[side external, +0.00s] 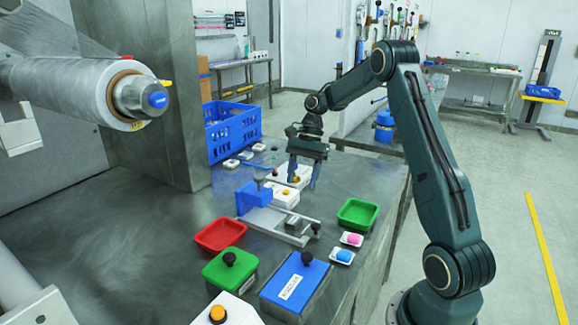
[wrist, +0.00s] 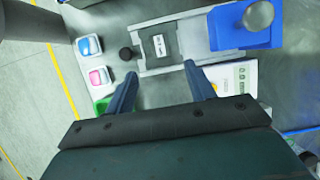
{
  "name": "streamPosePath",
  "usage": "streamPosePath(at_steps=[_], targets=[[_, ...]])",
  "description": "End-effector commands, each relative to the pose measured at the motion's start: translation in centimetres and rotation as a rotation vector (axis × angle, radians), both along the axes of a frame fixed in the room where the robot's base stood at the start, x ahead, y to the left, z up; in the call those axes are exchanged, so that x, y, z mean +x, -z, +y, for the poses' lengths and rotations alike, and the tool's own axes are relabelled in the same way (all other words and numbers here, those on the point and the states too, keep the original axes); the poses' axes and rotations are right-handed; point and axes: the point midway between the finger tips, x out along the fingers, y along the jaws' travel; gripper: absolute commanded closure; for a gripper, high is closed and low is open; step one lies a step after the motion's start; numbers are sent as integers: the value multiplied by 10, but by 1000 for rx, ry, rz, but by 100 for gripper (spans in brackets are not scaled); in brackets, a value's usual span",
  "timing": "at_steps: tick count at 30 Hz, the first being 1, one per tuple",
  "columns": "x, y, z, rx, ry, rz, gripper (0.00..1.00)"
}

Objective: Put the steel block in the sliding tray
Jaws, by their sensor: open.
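A grey slide frame (side external: 268,221) lies on the bench with a blue upright part (side external: 255,197) at one end and a dark knob (side external: 315,229) at the other. The sliding tray (wrist: 144,64) shows below the fingers in the wrist view. A dark grey block with a white label (wrist: 159,46), seemingly the steel block, lies within the tray between its rails, near the knob (wrist: 126,53). It also shows small in the side view (side external: 293,220). My gripper (side external: 303,184) is open and empty, behind the slide; its two fingers are spread apart in the wrist view (wrist: 160,90).
A red tray (side external: 220,235), a green tray (side external: 358,214) and two small dishes (side external: 347,247) flank the slide. Green (side external: 230,269) and blue (side external: 295,284) knobbed boxes stand in front. A blue crate (side external: 232,130) stands behind.

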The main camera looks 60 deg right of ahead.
Motion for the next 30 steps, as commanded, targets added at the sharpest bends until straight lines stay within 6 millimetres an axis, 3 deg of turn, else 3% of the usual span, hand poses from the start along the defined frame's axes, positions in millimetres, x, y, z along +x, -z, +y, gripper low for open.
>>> streamPosePath(at_steps=[6,23,30], targets=[[0,-9,-4,-2,0,1,46],[0,-9,-4,-2,-2,0,46],[0,-24,11,-25,-55,-32,46]])
